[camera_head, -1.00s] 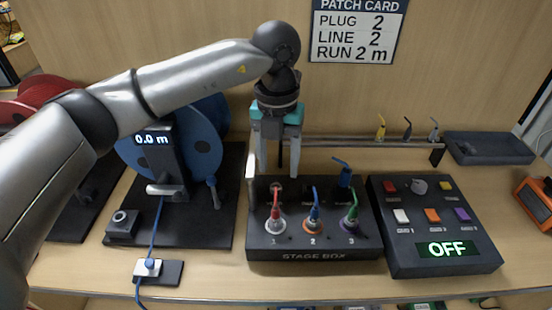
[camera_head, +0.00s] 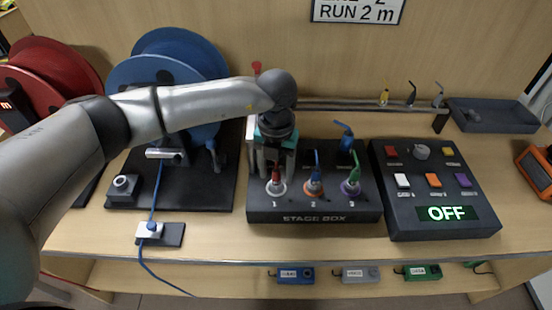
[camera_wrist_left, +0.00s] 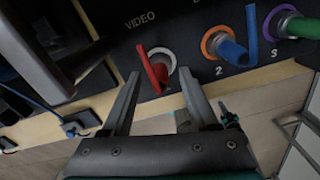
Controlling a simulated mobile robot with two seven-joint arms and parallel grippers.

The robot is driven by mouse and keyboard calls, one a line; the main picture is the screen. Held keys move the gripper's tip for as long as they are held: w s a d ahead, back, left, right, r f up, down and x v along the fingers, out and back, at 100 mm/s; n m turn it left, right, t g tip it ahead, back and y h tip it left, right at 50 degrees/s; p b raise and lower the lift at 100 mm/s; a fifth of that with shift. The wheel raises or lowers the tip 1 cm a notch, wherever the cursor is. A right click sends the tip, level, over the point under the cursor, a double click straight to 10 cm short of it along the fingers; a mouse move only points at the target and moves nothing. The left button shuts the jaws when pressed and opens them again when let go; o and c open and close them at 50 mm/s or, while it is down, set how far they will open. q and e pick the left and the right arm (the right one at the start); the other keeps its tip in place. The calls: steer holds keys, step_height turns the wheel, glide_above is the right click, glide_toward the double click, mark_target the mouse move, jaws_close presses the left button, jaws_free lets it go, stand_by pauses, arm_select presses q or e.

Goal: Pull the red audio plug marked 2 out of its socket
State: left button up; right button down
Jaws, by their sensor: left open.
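The red plug (camera_head: 276,177) sits in the white-ringed socket marked 1 on the black stage box (camera_head: 345,212); I cannot read a 2 on it. In the wrist view the red plug (camera_wrist_left: 155,68) leans in its socket. A blue plug (camera_head: 315,180) is in the orange-ringed socket marked 2, and a green plug (camera_head: 354,172) is in the purple-ringed socket marked 3. My left gripper (camera_head: 271,172) is open and empty right at the red plug. In the wrist view my left gripper's fingertips (camera_wrist_left: 160,76) lie either side of it; contact cannot be told.
Another blue plug (camera_head: 344,138) stands at the back of the box. A switch panel (camera_head: 440,190) reading OFF is to the right. Blue (camera_head: 190,60) and red (camera_head: 45,75) cable reels stand to the left. A rail (camera_head: 350,105) runs behind the box.

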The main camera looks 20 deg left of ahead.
arm_select(q)
steer(key=shift+f, duration=0.25)
jaws_close()
stand_by(0.4)
stand_by(0.5)
